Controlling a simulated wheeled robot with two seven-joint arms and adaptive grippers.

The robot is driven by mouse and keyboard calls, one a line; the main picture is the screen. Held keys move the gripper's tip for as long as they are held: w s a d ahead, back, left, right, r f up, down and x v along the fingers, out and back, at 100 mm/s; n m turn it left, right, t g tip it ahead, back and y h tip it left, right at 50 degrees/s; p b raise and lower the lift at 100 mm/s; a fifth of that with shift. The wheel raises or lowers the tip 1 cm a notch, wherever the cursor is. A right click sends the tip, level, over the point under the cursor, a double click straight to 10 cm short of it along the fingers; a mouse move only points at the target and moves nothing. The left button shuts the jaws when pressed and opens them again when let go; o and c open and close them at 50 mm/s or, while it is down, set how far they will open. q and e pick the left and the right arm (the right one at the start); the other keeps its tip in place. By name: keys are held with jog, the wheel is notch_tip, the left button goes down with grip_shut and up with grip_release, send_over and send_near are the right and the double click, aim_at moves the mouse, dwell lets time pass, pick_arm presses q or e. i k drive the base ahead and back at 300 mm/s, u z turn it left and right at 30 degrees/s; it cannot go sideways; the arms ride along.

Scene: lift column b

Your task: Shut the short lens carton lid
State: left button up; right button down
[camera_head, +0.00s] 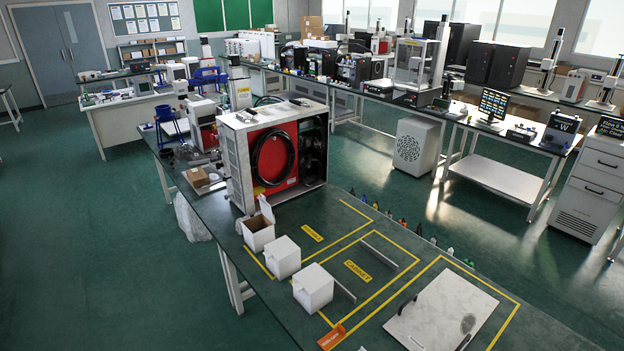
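A small white carton (259,236) stands open on the near bench, beside the grey-and-red cabinet. Its brown inside shows, and its lid flap (266,209) stands up at the back right edge. A second white carton (282,258) and a third white carton (313,288) stand in a row toward the front, both with closed tops. No label that tells the cartons apart can be read. Neither of my grippers is in view.
The grey-and-red cabinet (272,152) stands just behind the open carton. A white panel with dark handles (440,312) lies at the right front. An orange tray (331,337) sits at the front. Yellow-taped bench areas are mostly clear, with thin grey bars.

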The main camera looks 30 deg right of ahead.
aim_at(265, 208)
jog(key=z, duration=0.2)
jog(key=i, duration=0.9)
jog(key=z, duration=0.25)
